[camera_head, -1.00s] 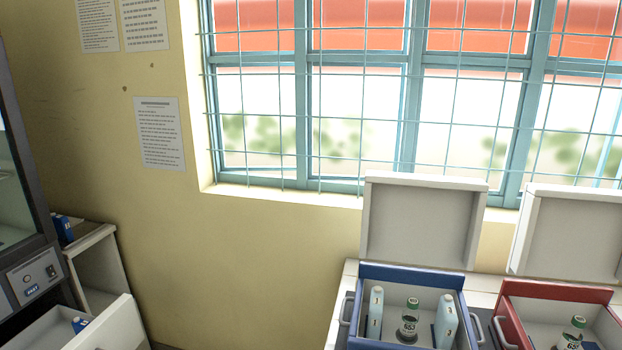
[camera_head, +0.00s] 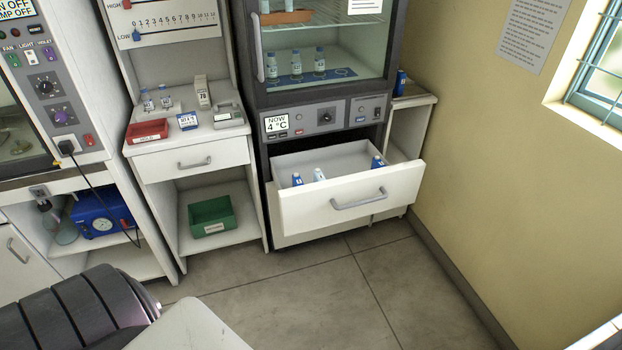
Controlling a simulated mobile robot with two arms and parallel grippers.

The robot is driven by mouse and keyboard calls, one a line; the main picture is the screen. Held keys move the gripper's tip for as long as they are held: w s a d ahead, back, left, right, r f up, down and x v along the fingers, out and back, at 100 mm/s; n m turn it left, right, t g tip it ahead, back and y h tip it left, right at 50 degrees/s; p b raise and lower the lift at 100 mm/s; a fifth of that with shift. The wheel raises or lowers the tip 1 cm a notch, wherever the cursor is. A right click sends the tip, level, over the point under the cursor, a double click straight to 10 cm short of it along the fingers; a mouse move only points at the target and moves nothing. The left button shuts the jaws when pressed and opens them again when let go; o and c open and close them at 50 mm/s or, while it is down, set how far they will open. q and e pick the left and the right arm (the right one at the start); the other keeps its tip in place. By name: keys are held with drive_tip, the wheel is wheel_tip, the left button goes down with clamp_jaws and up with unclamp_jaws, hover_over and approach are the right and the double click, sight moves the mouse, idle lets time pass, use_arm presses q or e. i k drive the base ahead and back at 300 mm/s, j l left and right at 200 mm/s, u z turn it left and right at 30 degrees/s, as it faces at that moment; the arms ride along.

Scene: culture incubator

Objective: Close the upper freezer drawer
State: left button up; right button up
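The upper freezer drawer (camera_head: 350,200) is pulled out below the refrigerator cabinet, with a white front and a grey bar handle (camera_head: 359,199). Several small bottles with blue or white tops stand inside it. The refrigerator (camera_head: 322,75) above has a glass door and a panel reading 4 °C. A white front strip shows below the drawer, mostly hidden by it. Parts of my own arm show at the bottom left, apart from the drawer. Neither gripper's fingers are in view.
A white bench (camera_head: 190,130) with a closed drawer and a green bin (camera_head: 213,215) on its lower shelf stands left of the refrigerator. A narrow shelf unit (camera_head: 406,135) stands right of it, against the yellow wall. The grey tiled floor (camera_head: 330,290) in front is clear.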

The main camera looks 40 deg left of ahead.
sight(351, 189)
drive_tip(key=u, duration=0.85)
